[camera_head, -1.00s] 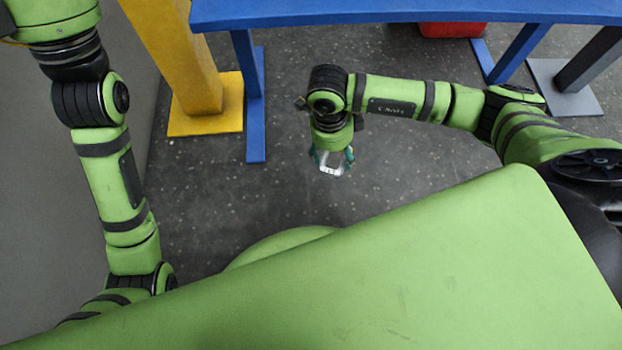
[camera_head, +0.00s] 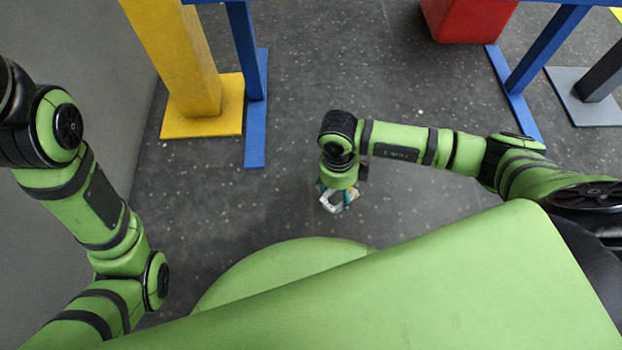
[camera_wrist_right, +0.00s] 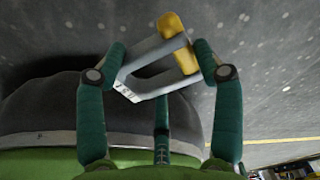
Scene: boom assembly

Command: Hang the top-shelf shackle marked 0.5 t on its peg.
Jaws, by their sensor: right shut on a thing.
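A grey shackle with yellow ends (camera_wrist_right: 152,56) is held between the teal fingers of my right gripper (camera_wrist_right: 160,52) in the right wrist view. It sits tilted, and dark marks on a pale patch at its lower left corner are too small to read surely. In the head view my right gripper (camera_head: 338,197) points down over open floor, with the pale shackle (camera_head: 336,206) at its fingertips. My left arm shows at the left, but its gripper is outside the frame. No peg or shelf is in view.
A yellow post on a yellow base (camera_head: 202,110) and a blue leg with its foot (camera_head: 256,120) stand at the upper left. A red box (camera_head: 465,18), another blue leg (camera_head: 545,50) and a grey base (camera_head: 585,100) are at upper right. The floor between is clear.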

